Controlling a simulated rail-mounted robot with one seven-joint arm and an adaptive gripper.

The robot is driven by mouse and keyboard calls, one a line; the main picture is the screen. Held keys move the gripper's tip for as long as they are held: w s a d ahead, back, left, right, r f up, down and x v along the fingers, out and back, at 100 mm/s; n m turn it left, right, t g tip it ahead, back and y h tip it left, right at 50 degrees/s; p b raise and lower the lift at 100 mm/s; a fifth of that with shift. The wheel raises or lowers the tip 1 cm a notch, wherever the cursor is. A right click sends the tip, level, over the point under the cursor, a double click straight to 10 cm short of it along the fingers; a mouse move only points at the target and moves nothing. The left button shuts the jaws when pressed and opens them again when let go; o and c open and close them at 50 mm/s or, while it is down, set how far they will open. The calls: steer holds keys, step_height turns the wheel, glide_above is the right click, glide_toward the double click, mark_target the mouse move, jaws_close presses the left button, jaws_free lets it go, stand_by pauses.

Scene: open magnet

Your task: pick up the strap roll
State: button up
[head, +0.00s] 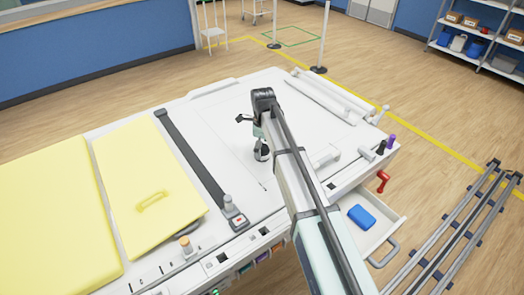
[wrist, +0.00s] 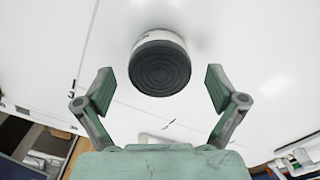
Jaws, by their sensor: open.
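In the wrist view a round roll (wrist: 160,68) with dark concentric rings on its face and a white side sits on the white table surface; it looks like the strap roll. My gripper (wrist: 159,80) is open, with one green finger on each side of the roll and a visible gap to both. Nothing is held. In the head view my arm reaches over the white table top (head: 225,115), and I cannot clearly tell the roll from the gripper there.
A yellow pad (head: 150,180) and a dark strap rail (head: 195,160) lie on the left of the table. White rollers (head: 330,100) lie at the far right edge. An open drawer (head: 385,235) with a blue block (head: 361,217) sticks out at front right.

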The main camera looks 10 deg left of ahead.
steer(key=shift+f, duration=0.9)
steer(key=c, duration=1.4)
steer(key=shift+o, duration=0.2)
steer(key=shift+r, duration=0.1)
